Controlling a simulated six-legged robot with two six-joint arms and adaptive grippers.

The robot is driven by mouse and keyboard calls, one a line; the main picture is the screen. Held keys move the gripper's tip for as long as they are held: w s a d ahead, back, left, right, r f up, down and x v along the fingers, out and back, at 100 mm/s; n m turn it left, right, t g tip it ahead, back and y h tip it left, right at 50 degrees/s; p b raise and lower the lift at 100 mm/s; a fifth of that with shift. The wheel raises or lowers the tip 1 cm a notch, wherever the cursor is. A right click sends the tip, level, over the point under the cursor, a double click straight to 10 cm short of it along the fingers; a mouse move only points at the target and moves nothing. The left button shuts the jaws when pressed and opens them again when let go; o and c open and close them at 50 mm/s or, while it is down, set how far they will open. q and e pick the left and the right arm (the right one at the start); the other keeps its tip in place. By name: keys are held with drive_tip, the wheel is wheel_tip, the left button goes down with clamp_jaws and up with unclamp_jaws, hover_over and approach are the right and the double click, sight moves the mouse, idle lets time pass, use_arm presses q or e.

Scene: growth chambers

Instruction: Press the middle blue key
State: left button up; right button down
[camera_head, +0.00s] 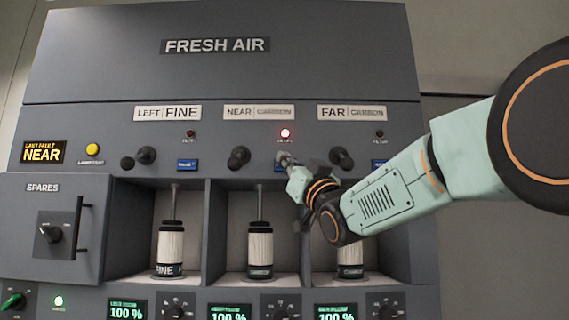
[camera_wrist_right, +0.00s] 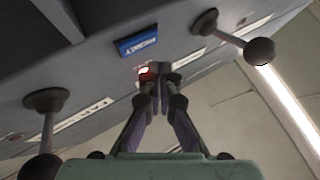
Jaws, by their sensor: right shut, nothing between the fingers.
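The middle blue key sits under the NEAR CARBON label (camera_head: 259,112) and its lit red lamp (camera_head: 285,133). In the head view my right gripper (camera_head: 285,158) covers most of this key. In the right wrist view a blue key (camera_wrist_right: 137,41) shows clear of the fingers, with the lit red lamp (camera_wrist_right: 145,71) beside the fingertips. My right gripper, also in the wrist view (camera_wrist_right: 160,72), is shut and empty. Its fingertips are close to the panel; I cannot tell whether they touch it. My left gripper is not in view.
Dark knobs stick out beside the keys, such as the middle one (camera_head: 238,158) and the right one (camera_head: 341,158). Another blue key (camera_head: 187,164) is at left. Open bays below hold pale filter cartridges (camera_head: 260,248). A SPARES drawer (camera_head: 42,215) juts out at left.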

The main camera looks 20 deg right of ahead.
drive_tip(key=shift+w+d+f, duration=0.2)
drive_tip(key=shift+w+f, duration=0.05)
drive_tip(key=shift+w, duration=0.15)
idle(2.0)
